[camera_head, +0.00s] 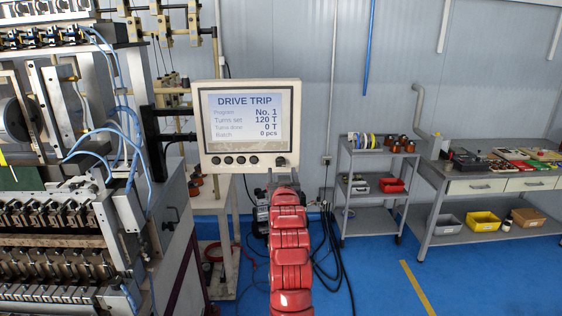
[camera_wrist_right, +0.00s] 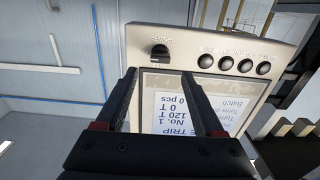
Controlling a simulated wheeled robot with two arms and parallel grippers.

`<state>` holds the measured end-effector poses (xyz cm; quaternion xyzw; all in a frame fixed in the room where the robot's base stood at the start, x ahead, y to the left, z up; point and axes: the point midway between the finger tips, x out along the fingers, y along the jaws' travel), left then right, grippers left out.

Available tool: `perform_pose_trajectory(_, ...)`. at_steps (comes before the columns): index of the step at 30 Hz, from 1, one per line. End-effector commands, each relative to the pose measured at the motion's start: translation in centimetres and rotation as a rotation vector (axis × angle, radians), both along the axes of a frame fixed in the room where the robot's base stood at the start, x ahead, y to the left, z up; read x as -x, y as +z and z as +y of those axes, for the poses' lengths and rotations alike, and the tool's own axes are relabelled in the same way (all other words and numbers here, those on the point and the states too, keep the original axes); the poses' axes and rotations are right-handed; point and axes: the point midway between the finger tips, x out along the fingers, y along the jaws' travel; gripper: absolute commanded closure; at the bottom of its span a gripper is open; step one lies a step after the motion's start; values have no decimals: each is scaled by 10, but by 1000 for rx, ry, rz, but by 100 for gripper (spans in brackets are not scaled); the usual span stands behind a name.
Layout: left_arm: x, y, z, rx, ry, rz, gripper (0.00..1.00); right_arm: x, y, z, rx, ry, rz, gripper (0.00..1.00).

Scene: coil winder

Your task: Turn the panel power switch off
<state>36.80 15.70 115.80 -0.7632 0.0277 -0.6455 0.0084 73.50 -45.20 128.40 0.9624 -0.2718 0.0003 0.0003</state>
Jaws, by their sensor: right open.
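The control panel (camera_head: 205,160) is a cream box with a lit screen (camera_head: 245,118) reading "DRIVE TRIP". Its power switch (camera_head: 281,161) is a small dark knob at the lower right of the panel face. In the right wrist view the panel appears upside down, and the black switch knob (camera_wrist_right: 159,52) shows just beyond my fingertips. My right gripper (camera_wrist_right: 159,75) is open, with its two fingers apart on either side of the line to the knob; no contact shows. In the head view the right gripper (camera_head: 283,173) is small and dark below the switch. My left gripper is out of view.
Several round black buttons (camera_wrist_right: 225,63) sit in a row beside the switch on the panel. The coil winding machine (camera_head: 75,215) fills the left side. A grey cart (camera_head: 371,190) and a workbench (camera_head: 470,185) stand at the right. Blue floor (camera_head: 380,280) is clear in front of them.

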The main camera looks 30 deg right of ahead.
Motion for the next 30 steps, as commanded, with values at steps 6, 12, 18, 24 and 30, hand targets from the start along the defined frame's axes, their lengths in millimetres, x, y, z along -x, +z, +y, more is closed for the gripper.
perform_pose_trajectory(6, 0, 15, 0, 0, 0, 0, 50, -27, 1, -17, -3, 0, 5, 30)
perform_pose_trajectory(12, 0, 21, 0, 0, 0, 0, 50, -41, 1, -25, -1, 1, 2, 30)
perform_pose_trajectory(18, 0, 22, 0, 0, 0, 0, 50, -45, 0, -27, -1, 1, 0, 30)
perform_pose_trajectory(24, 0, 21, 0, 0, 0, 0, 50, -45, 0, -27, -1, 1, -1, 30)
perform_pose_trajectory(30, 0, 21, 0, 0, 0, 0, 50, -45, 0, -27, -1, 1, 0, 64)
